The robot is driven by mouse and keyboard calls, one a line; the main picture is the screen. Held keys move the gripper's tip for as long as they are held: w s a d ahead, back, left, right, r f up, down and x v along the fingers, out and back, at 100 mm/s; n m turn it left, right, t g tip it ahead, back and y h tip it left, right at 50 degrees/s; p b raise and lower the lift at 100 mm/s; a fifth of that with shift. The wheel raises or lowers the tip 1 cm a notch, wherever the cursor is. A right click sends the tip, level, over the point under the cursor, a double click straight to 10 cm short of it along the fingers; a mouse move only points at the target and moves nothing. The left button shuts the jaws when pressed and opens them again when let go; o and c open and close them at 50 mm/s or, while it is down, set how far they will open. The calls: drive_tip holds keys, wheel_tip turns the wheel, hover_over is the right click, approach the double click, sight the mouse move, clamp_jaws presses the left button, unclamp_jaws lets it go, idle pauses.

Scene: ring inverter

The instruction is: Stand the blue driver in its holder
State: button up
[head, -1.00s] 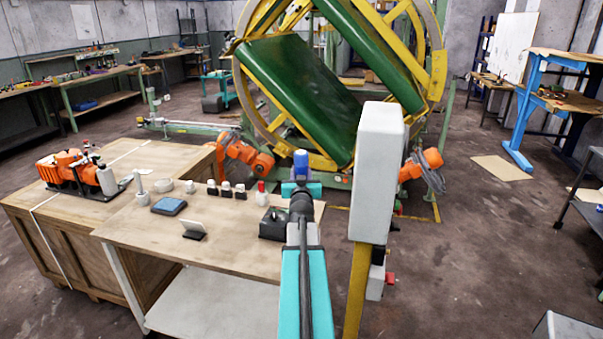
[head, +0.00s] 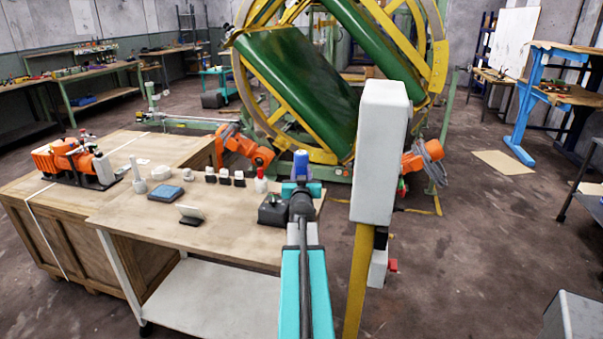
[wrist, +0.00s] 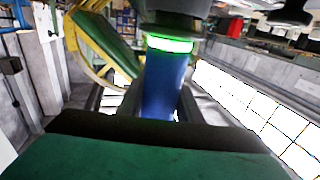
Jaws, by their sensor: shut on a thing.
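The blue driver (head: 301,163) stands upright in my gripper (head: 301,186), above the right end of the wooden table in the head view. In the wrist view, the driver's blue body (wrist: 163,85) rises between the jaws, with a lit green ring near its top. My gripper is shut on it; its fingertips are partly hidden. A dark block (head: 272,211) on the table, just left of my gripper in the picture, may be the holder; my arm covers part of its surroundings, and I cannot tell for sure.
The table (head: 235,235) carries a red-topped bottle (head: 261,181), several small dark items, a blue pad (head: 166,192) and a small stand (head: 190,213). A white box on a yellow post (head: 380,150) is close on the right. The large ring machine (head: 300,95) stands behind.

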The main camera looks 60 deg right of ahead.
drive_tip(key=shift+f+b, duration=0.35)
drive_tip(key=shift+f, duration=0.1)
idle(0.8)
drive_tip(key=o, duration=1.3)
drive_tip(key=shift+f, duration=0.1)
drive_tip(key=shift+a+f, duration=0.1)
drive_tip(key=shift+a, duration=0.1)
drive_tip(key=shift+b+v, duration=0.4)
drive_tip(key=shift+v, duration=2.35)
drive_tip(key=p+v, duration=0.1)
drive_tip(key=p, duration=0.1)
drive_tip(key=p+v, duration=0.1)
drive_tip(key=p, duration=0.1)
drive_tip(key=shift+s+a+r+p, duration=0.15)
drive_tip(key=shift+r+p, duration=0.1)
drive_tip(key=shift+p, duration=0.1)
drive_tip(key=p, duration=0.6)
drive_tip(key=shift+s+a+p, duration=0.2)
drive_tip(key=shift+p, duration=0.1)
